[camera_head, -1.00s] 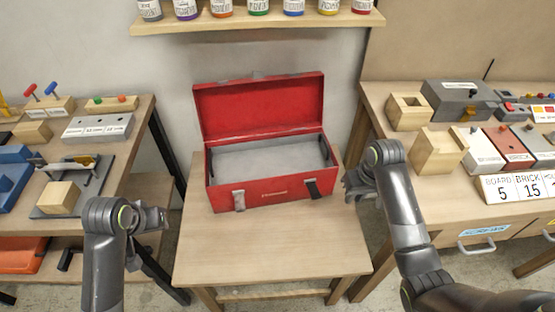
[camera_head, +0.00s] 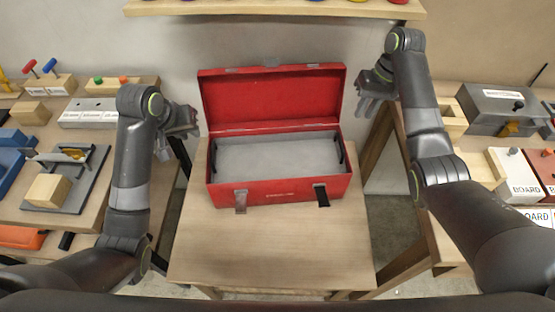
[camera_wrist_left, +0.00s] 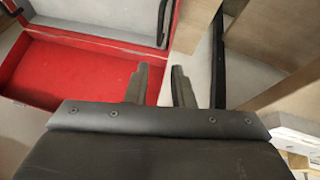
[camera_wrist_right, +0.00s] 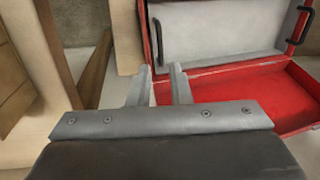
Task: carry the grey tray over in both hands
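The grey tray (camera_head: 275,156) sits inside the open red toolbox (camera_head: 280,193) on the small wooden table.
The toolbox lid (camera_head: 272,98) stands raised at the back. A left bench (camera_head: 95,205) holds blocks and fixtures. A right bench (camera_head: 440,225) holds grey, white and red boxes. A shelf (camera_head: 270,8) with jars is above. The table's front (camera_head: 270,250) is bare.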

